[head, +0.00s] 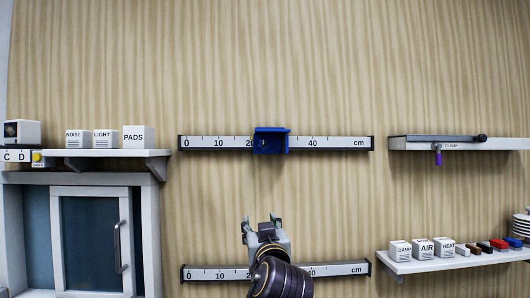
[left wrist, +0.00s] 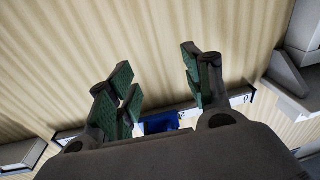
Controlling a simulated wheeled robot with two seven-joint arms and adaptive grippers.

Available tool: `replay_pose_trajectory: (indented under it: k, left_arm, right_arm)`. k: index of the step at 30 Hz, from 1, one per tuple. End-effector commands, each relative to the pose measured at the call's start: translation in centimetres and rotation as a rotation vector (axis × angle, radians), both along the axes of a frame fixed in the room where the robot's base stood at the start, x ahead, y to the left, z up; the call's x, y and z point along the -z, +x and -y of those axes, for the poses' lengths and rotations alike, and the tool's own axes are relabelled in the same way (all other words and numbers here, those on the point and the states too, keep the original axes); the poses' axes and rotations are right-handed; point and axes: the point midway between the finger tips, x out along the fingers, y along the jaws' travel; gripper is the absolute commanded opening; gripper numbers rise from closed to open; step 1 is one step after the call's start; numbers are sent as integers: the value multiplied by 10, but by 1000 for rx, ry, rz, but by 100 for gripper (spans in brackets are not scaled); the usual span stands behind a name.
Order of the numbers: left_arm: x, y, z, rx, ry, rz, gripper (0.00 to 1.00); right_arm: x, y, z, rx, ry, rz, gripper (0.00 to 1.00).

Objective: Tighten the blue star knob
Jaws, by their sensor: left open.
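A dark blue slider block (head: 270,141) sits on the upper ruler rail (head: 222,143), a little past the 20 mark. I cannot make out a star-shaped knob on it. In the left wrist view the blue block (left wrist: 161,122) shows beyond my gripper, between the fingers. My left gripper (head: 262,221) is open and empty, below the blue block and apart from it, in front of the lower ruler rail (head: 222,274). Its green-padded fingers stand wide apart in the left wrist view (left wrist: 158,85). My left arm hides the middle of the lower rail. My right gripper is not in view.
A left shelf (head: 110,153) holds white boxes above a sliding-door cabinet (head: 92,240). On the right, a shelf (head: 500,144) carries a bar with a purple handle (head: 438,157); a lower shelf (head: 455,262) holds boxes and small blocks.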

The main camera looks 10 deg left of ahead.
Motion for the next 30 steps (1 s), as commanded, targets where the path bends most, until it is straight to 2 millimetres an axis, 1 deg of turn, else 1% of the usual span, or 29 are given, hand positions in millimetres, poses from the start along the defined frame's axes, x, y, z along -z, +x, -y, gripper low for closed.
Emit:
replay_pose_trajectory:
  k: [1, 9, 12, 15, 18, 20, 30]
  left_arm:
    - [-17, -2, 5, -2, 1, 35, 50]
    - [-96, -23, 27, -21, 3, 217, 50]
    - [-119, -32, 35, -25, 5, 273, 50]
    - [-136, -39, 40, -29, 6, 317, 50]
    - [-145, -43, 43, -31, 7, 339, 50]
    - [-148, -44, 44, -32, 8, 345, 50]
    - [-148, -45, 44, -33, 7, 347, 50]
  right_arm:
    - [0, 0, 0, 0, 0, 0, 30]
    - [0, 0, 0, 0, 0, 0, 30]
    - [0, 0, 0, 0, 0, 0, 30]
    - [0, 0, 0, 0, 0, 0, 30]
    - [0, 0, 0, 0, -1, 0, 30]
    - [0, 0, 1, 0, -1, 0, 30]
    - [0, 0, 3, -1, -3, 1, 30]
